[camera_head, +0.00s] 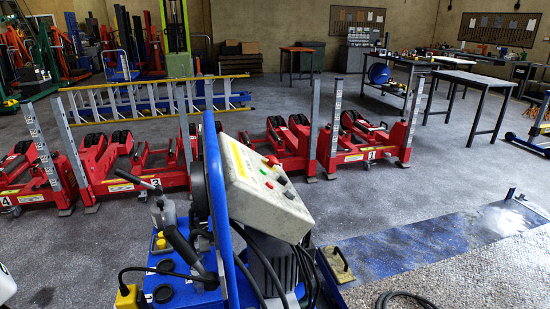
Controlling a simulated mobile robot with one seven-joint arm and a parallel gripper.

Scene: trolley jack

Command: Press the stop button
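A pale grey control box (262,190) with a slanted face stands on the blue machine in the centre foreground. A yellow label strip runs along the upper left of its face. Any lettering is too small to read, so I cannot tell which red one is the stop button. My gripper is not in view.
Black levers (186,247) and a yellow-ended cable stand left of the box. Dark cables hang below it. Red wheeled jacks (360,140) with upright posts stand in a row behind. A yellow ladder (160,100) lies beyond. Workbenches (475,80) are at right.

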